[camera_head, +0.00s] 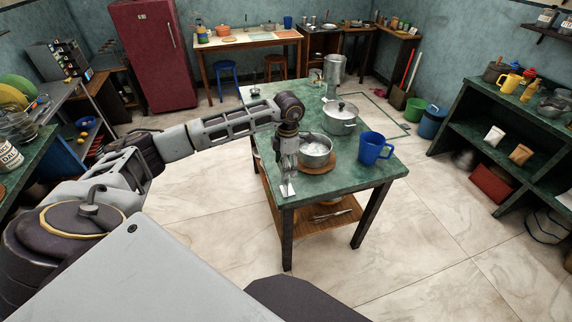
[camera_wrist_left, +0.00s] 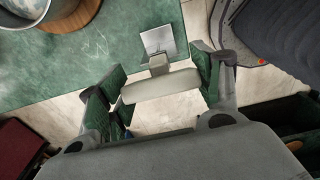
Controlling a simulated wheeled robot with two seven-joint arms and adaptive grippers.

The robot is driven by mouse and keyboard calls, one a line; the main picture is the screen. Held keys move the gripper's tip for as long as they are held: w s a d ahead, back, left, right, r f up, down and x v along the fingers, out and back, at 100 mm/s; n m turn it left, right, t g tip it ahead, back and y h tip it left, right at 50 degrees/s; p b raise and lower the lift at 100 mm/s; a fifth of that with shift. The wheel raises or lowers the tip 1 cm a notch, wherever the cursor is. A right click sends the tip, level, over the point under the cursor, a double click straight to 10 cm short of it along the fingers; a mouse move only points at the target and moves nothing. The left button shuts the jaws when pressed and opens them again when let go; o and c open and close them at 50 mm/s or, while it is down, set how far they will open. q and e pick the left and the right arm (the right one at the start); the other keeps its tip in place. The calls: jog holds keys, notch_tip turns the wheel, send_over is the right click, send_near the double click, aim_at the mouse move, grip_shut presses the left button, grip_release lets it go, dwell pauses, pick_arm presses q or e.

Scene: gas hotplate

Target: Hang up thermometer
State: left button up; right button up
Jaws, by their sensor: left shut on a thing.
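My left gripper (camera_head: 287,180) hangs over the near left edge of the green table (camera_head: 350,180). In the left wrist view, my left gripper (camera_wrist_left: 158,88) is shut on a pale crossbar with a square metal plate (camera_wrist_left: 160,42) at its end. This plate also shows below the fingers in the head view (camera_head: 287,190). I cannot tell whether this held thing is the thermometer. An open metal pot (camera_head: 317,147) stands on a round wooden board (camera_head: 318,167), just right of the gripper; its rim shows no clear thermometer. My right gripper is not in view.
A lidded pot (camera_head: 340,118) and a blue mug (camera_head: 373,148) stand on the table beyond and right of the open pot. A green shelf unit (camera_head: 478,150) is at the right. The floor (camera_head: 420,235) between is clear.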

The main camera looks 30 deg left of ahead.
pick_arm(q)
jog(key=shift+f, duration=0.15)
jog(key=o, duration=1.1)
notch_tip(320, 180, up, 12)
jog(key=shift+w, duration=0.15)
dwell(0.3)
jog(key=shift+d, duration=0.1)
dwell(0.4)
